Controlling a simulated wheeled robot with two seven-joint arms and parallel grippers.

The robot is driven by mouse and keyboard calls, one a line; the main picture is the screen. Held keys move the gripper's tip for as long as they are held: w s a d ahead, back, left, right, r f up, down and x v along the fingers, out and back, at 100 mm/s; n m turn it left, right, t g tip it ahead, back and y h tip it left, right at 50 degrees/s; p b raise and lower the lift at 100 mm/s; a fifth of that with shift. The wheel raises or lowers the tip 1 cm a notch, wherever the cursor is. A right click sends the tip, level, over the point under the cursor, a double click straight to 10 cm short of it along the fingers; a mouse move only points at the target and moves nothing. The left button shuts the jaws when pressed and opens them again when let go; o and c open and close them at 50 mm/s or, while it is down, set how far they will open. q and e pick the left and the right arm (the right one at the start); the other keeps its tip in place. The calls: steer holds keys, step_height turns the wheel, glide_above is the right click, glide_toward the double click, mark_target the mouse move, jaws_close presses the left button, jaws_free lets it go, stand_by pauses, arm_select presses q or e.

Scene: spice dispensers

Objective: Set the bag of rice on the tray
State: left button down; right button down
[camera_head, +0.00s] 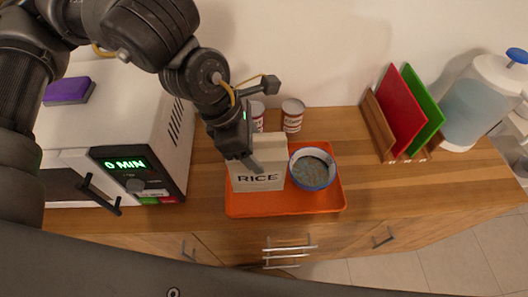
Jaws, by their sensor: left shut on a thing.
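The bag of rice (262,172) is a beige block-shaped bag marked RICE. It stands upright at the left part of the orange tray (285,207), over the tray surface; whether its base touches the tray is hard to tell. My left gripper (248,160) comes from the upper left and is shut on the bag's upper left side. One finger covers part of the bag. A bowl (313,168) with greyish contents sits on the tray, right beside the bag. My right gripper does not show.
Two spice dispensers, one at the back (292,115) and one partly behind the gripper (257,112), stand behind the tray. A microwave (125,150) is at left. A rack with red (400,105) and green boards and a water jug (478,105) stand at right. Counter right of the tray is clear.

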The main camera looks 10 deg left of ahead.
arm_select(q)
steer(key=w+a+f+p, duration=0.4)
steer(key=w+f+p, duration=0.2)
steer(key=w+f, duration=0.5)
steer(key=shift+w+a+f, duration=0.15)
steer(key=shift+w+f, duration=0.1)
steer(key=shift+f, duration=0.25)
steer(key=shift+f, duration=0.15)
steer(key=shift+c, duration=1.9)
jaws_free()
steer(key=shift+s, duration=0.1)
steer(key=shift+o, duration=0.3)
